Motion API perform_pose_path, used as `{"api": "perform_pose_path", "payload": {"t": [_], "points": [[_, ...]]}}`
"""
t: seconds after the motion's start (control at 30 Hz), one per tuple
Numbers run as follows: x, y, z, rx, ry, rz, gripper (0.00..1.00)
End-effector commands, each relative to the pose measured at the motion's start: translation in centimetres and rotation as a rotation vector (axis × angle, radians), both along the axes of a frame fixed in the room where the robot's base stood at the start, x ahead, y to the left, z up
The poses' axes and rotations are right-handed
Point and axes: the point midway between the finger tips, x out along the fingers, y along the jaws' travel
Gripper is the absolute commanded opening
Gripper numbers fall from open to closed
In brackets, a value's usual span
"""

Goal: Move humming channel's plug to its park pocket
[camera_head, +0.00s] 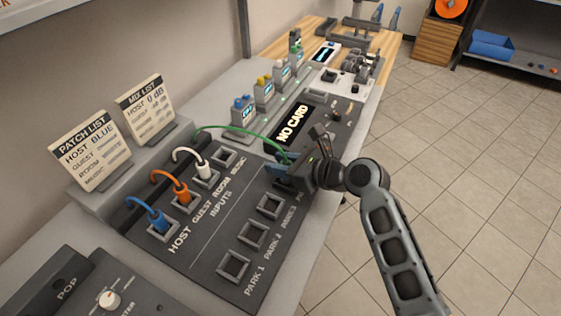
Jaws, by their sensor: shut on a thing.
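The patch panel (190,262) has an INPUTS row labelled HOST, GUEST, ROOM and MUSIC. A blue plug (160,222) sits in HOST, an orange plug (183,195) in GUEST and a white plug (204,170) in ROOM. The MUSIC socket (225,157) is empty. A green cable (240,129) arches from behind the panel to my gripper (284,172), which is shut on its plug; the plug is mostly hidden. My gripper is over the far end of the park row. Park pockets 1 (233,267), 2 (253,234) and 3 (270,205) are empty. I cannot tell whether the plug touches a pocket.
A patch list card (90,150) reads HOST BLUE, and a mix list card (146,107) stands beside it. A NO CARD display (291,124) and several small channel units (243,112) stand behind the panel. A knob box (110,300) is at front left. Open tiled floor lies right.

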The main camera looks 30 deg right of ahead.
Motion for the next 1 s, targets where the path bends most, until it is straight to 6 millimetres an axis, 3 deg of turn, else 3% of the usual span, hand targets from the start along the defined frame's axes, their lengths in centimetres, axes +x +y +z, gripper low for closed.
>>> {"api": "perform_pose_path", "payload": {"t": [0.93, 0.97, 1.0], "points": [[0.0, 0.0, -1.3, 0.0, 0.0, 0.0, 0.01], [0.0, 0.0, -1.3, 0.0, 0.0, 0.0, 0.34], [0.0, 0.0, -1.3, 0.0, 0.0, 0.0, 0.38]]}}
